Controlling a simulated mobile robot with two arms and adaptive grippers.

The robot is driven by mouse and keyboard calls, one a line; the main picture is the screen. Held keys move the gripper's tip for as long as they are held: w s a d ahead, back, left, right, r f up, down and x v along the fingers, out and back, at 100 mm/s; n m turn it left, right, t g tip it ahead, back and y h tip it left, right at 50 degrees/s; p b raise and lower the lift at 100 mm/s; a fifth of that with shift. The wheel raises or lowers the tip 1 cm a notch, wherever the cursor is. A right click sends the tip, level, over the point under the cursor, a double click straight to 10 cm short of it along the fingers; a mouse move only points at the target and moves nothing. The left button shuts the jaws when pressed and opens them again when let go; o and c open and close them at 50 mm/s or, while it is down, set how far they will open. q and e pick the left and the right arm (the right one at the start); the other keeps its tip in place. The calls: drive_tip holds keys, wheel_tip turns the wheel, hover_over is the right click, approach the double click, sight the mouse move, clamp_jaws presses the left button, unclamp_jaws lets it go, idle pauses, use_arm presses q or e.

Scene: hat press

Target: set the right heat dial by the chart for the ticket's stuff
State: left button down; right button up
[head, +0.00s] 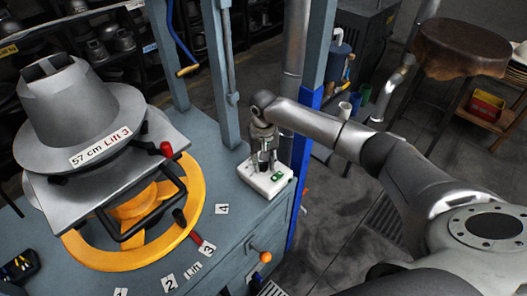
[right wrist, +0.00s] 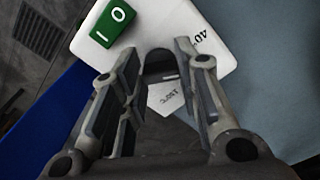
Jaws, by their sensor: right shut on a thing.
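A white control box (head: 262,187) sits on the blue-grey bench near its right corner, with a green rocker switch (head: 278,176). My right gripper (head: 264,166) points down over the box. In the right wrist view, its two fingers stand on either side of a dark round dial (right wrist: 160,62) on the white box (right wrist: 205,22), and it is shut on the dial. Upside-down print beside the dial includes a "40" and a small temperature mark, too partial to read surely. The green switch (right wrist: 113,22) shows "I" and "O". The chart and ticket cannot be made out. My left gripper is out of view.
A grey hat form (head: 70,105) labelled "57 cm Lift 3" stands on a plate over a yellow wheel (head: 190,215). Tags numbered 1 to 4 and "Lift" lie around it. An orange-knobbed lever (head: 264,257) is on the bench front. Blue posts rise behind the box.

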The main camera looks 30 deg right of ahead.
sight(263, 163)
drive_tip(key=m+p, duration=0.2)
drive_tip(key=shift+r+p, duration=0.15)
drive_tip(key=shift+p, duration=0.25)
drive_tip(key=shift+m+p, duration=0.4)
drive_tip(key=shift+m, duration=0.3)
drive_tip(key=o, duration=1)
drive_tip(key=shift+f, duration=0.2)
drive_tip(key=shift+r, duration=0.2)
wheel_tip(263, 163, up, 12)
drive_tip(key=shift+f, duration=0.15)
